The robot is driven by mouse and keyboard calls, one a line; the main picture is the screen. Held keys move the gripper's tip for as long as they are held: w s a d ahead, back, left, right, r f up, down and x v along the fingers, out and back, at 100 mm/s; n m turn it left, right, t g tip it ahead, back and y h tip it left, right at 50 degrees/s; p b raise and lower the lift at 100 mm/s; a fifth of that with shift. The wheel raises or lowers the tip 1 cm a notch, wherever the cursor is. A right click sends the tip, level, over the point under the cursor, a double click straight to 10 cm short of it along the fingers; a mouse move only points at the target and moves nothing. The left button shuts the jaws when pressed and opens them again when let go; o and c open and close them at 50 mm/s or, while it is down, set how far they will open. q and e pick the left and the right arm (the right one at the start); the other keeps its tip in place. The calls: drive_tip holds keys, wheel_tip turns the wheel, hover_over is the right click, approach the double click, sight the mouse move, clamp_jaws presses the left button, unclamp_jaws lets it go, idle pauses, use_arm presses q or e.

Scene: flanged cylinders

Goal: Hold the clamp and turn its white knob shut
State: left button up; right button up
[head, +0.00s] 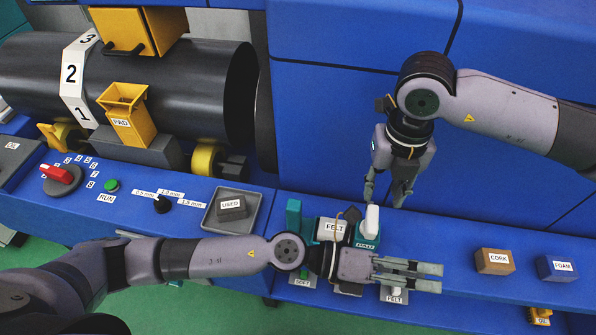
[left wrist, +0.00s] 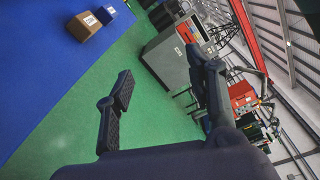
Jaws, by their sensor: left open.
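The teal clamp (head: 293,216) stands on the blue bench ledge, with a pale block labelled FELT (head: 331,229) between its upright end and its labelled right part. The white knob (head: 371,221) stands up at the clamp's right side. My left gripper (head: 428,277) is open, in front of and right of the clamp. Its forearm and wrist cover the clamp's lower front. The left wrist view shows its fingers (left wrist: 168,95) apart with nothing between them. My right gripper (head: 386,195) points down just above the knob, its fingers apart; it does not appear to grip the knob.
A brown CORK block (head: 494,262) and a blue FOAM block (head: 557,269) sit on the ledge to the right. A grey tray (head: 211,222) with a USED block lies left of the clamp. A red switch (head: 57,174) and green button (head: 111,186) are further left.

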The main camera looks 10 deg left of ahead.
use_arm(q)
drive_tip(key=s+a+r+m+g+y, duration=0.2)
drive_tip(key=a+r+m+g, duration=0.25)
drive_tip(key=r+m, duration=0.45)
drive_tip(key=m+t+y, duration=0.4)
drive_tip(key=m+y, duration=0.1)
drive_tip(key=y, duration=1)
hover_over(298, 221)
drive_tip(key=w, duration=0.2)
wheel_tip(298, 221, down, 4)
drive_tip(key=r, duration=0.1)
drive_tip(key=shift+s+a+f, duration=0.15)
drive_tip(key=shift+a+f, duration=0.05)
drive_tip(key=shift+f, duration=0.3)
wheel_tip(298, 221, down, 17)
drive_tip(key=shift+r, duration=0.1)
drive_tip(key=shift+c, duration=0.4)
clamp_jaws()
